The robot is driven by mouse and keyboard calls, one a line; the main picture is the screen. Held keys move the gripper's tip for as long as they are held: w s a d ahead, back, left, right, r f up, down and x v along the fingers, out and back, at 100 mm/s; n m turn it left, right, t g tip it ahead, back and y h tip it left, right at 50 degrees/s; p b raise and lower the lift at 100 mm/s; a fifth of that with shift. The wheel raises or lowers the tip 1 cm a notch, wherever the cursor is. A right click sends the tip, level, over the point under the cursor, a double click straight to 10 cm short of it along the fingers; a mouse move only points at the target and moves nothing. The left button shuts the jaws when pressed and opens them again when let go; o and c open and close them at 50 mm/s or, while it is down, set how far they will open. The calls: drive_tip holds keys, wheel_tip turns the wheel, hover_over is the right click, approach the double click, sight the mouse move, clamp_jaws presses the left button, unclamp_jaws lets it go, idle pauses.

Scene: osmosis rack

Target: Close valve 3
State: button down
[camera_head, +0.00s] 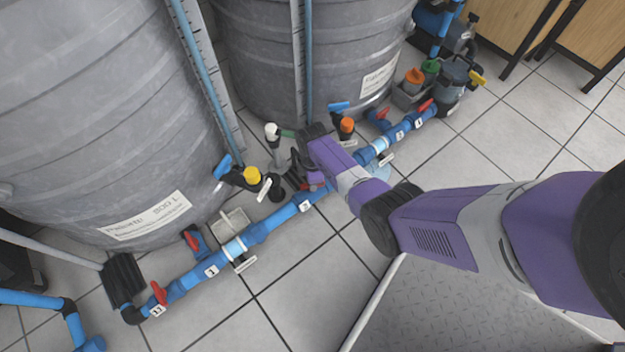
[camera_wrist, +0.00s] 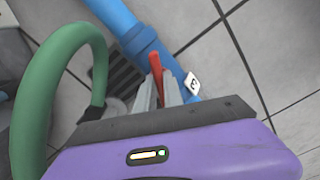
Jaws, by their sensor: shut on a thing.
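A red valve handle (camera_wrist: 156,66) stands up between my gripper's two grey fingers (camera_wrist: 158,90) in the wrist view, and they are shut on it. It sits by a blue pipe (camera_wrist: 118,22). A small white tag (camera_wrist: 192,82) on the pipe beside it seems to read 3. In the head view my gripper (camera_head: 313,182) reaches down to the blue pipe line (camera_head: 270,225) between the two tanks. There my arm and gripper hide the held handle. The white tag nearest the gripper (camera_head: 305,206) is too small to read surely.
Large grey tanks (camera_head: 110,110) stand behind the pipe. Other red handles (camera_head: 159,293) sit along it at both ends. A green hose (camera_wrist: 62,60) curves close to the gripper's left side. Yellow (camera_head: 252,175) and orange (camera_head: 347,125) caps stand near. Tiled floor in front is clear.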

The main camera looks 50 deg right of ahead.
drive_tip(key=m+p, duration=0.1)
drive_tip(key=m, duration=0.5)
drive_tip(key=m+p, duration=0.1)
drive_tip(key=m, duration=0.5)
drive_tip(key=shift+m, duration=0.3)
idle(0.4)
drive_tip(key=c, duration=1.5)
unclamp_jaws()
drive_tip(key=shift+o, duration=0.2)
wheel_tip(320, 180, up, 8)
drive_tip(key=p, duration=0.5)
drive_tip(key=shift+f, duration=0.1)
